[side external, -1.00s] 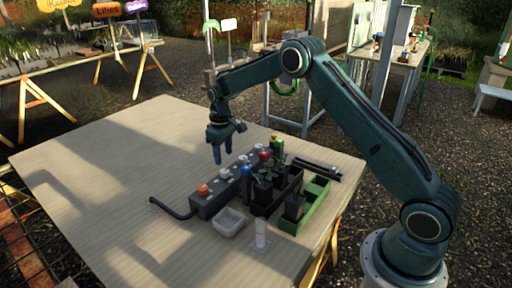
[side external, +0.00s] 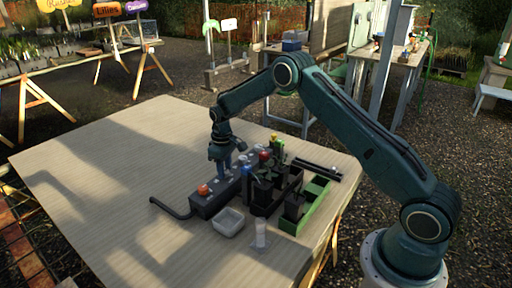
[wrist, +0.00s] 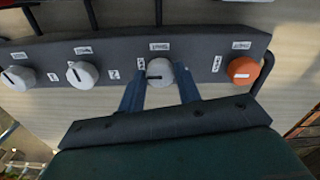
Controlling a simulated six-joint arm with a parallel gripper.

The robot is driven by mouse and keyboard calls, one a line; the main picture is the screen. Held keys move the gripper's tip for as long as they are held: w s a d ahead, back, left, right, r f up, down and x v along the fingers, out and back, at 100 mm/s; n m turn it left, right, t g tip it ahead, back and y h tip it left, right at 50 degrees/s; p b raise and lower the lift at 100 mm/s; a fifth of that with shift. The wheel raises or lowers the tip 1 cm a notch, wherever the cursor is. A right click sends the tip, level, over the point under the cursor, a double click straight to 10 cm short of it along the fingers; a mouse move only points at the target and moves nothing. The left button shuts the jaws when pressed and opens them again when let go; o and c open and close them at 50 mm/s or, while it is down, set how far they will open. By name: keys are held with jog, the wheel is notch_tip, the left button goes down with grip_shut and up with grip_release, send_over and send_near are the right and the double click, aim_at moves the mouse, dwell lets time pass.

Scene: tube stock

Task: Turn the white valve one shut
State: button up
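A dark grey manifold block (wrist: 115,47) carries a row of round valve knobs with small white labels, too blurred to read. A white knob (wrist: 160,72) lies between the two blue fingers of my gripper (wrist: 161,79) in the wrist view; its dark pointer line points left. The fingers stand apart on either side of it, and I cannot tell whether they touch it. Two more white knobs, one (wrist: 82,75) and another (wrist: 17,78), lie to the left with slanted pointer lines. In the side view my gripper (side external: 227,170) is down at the block (side external: 212,204), hiding part of the row.
An orange knob (wrist: 243,70) sits right of the straddled one. In the side view, a grey tray (side external: 228,222), a clear cylinder (side external: 260,238), dark pots with plants and a green tray (side external: 313,200) crowd the near side. The table's left (side external: 110,170) is clear.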

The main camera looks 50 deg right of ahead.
jog(key=c, duration=0.5)
jog(key=shift+m, duration=0.4)
jog(key=m, duration=1.7)
jog(key=shift+w, duration=0.1)
jog(key=shift+o, duration=0.2)
